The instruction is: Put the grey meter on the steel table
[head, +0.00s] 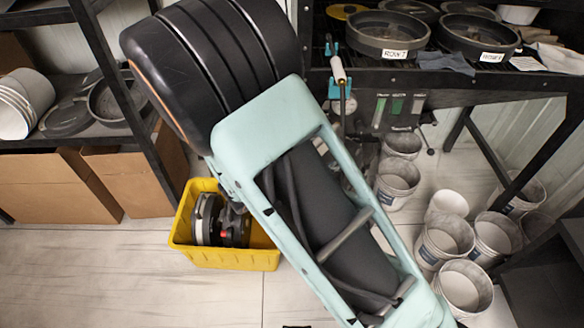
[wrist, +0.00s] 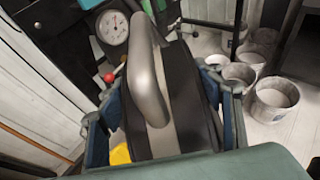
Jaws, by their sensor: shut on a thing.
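The wrist view shows a dark grey body with a thick grey handle (wrist: 150,75), which I take to be the grey meter. My gripper (wrist: 165,130) is shut on it, one blue finger on each side. Its lower part is hidden behind the gripper. In the head view my arm hides the gripper. A dark metal table (head: 440,80), probably the steel table, stands at the back right. It carries round dark pans (head: 388,33), two with white labels. A dark round part with a red spot (head: 208,220) shows in a yellow crate on the floor; I cannot tell whether it is held.
The yellow crate (head: 223,258) stands left of my arm. A round dial gauge (wrist: 113,27) and a red knob (wrist: 108,77) show beyond the handle. Several pale buckets (head: 466,287) stand at the right. A shelf with cardboard boxes (head: 45,185) is at left. Floor at lower left is clear.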

